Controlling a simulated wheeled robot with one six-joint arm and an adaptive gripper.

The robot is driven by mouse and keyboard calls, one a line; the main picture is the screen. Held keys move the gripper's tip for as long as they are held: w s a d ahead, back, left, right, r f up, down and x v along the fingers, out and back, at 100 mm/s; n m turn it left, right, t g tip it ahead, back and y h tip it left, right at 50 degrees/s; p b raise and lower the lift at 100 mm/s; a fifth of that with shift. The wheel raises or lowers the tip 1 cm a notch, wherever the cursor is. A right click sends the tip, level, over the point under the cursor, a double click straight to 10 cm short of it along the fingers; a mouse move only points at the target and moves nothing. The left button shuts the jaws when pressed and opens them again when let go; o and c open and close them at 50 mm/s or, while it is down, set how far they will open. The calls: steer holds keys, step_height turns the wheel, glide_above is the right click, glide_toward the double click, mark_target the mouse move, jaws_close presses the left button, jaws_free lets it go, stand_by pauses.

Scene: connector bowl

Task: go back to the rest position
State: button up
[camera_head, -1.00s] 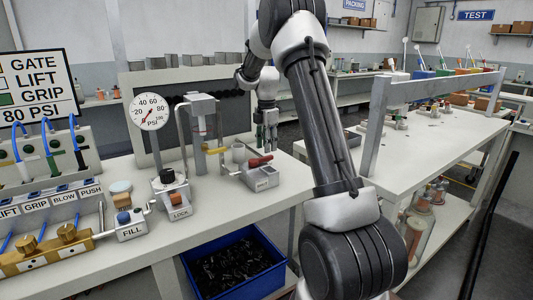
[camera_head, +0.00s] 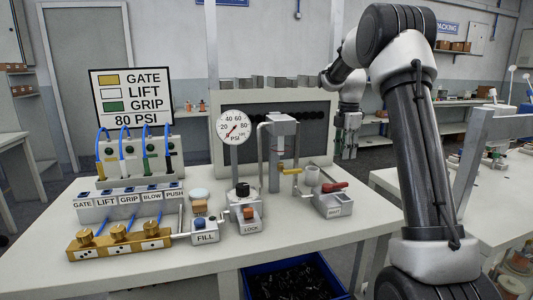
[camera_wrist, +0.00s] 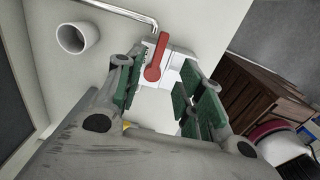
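My gripper (camera_head: 346,155) hangs at the end of my arm, pointing down, above and behind the right part of the bench in the head view. In the wrist view my gripper (camera_wrist: 160,95) shows its green-padded fingers spread apart, with nothing between them. A small box with a red lever (camera_head: 334,186) stands on the bench below the gripper in the head view. The red lever (camera_wrist: 157,58) also shows beyond the fingers in the wrist view, apart from them.
The white bench (camera_head: 300,238) carries a gauge (camera_head: 234,127), a sign (camera_head: 124,97), brass valves (camera_head: 118,235) and the FILL (camera_head: 205,232) and LOCK (camera_head: 248,215) units. A blue bin (camera_head: 290,262) of dark parts sits below. Another table (camera_head: 500,220) stands at the right.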

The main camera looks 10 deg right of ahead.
steer(key=s+f+m, duration=0.4)
steer(key=m, duration=0.4)
steer(key=s+a+r+m+t, duration=0.1)
steer(key=s+a+r+m, duration=0.2)
steer(key=s, duration=0.8)
steer(key=s+a+r+m+t, duration=0.2)
steer(key=s+a+m, duration=0.2)
steer(key=s, duration=0.7)
steer(key=s+a+r+m+t, duration=0.1)
steer(key=s+a+r+m, duration=0.2)
steer(key=s+a, duration=0.3)
steer(key=s, duration=0.5)
steer(key=shift+r+m, duration=0.3)
